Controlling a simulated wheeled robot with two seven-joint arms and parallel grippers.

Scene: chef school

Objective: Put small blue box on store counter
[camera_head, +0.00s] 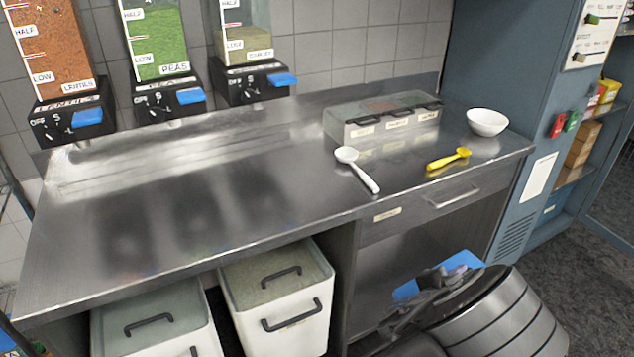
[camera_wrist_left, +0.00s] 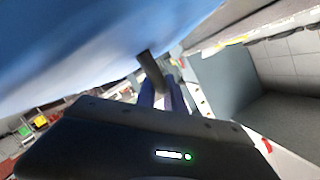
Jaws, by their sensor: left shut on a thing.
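The small blue box (camera_head: 462,262) shows in the head view as a flat blue shape low at the right, in front of the counter and below its top. My left gripper (camera_head: 432,286) is shut on it; the gripper and my arm hide part of the box. In the left wrist view the box (camera_wrist_left: 90,45) fills the upper left as a blurred blue surface close to the camera, with a dark finger (camera_wrist_left: 152,75) against it. The steel store counter (camera_head: 250,195) spans the head view. My right gripper is not in view.
A white spoon (camera_head: 358,170), a yellow spoon (camera_head: 448,160), a lidded container (camera_head: 375,120) and a white bowl (camera_head: 487,122) occupy the counter's right part. Its left and middle are clear. Dispensers (camera_head: 160,45) hang behind. White bins (camera_head: 280,300) stand underneath.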

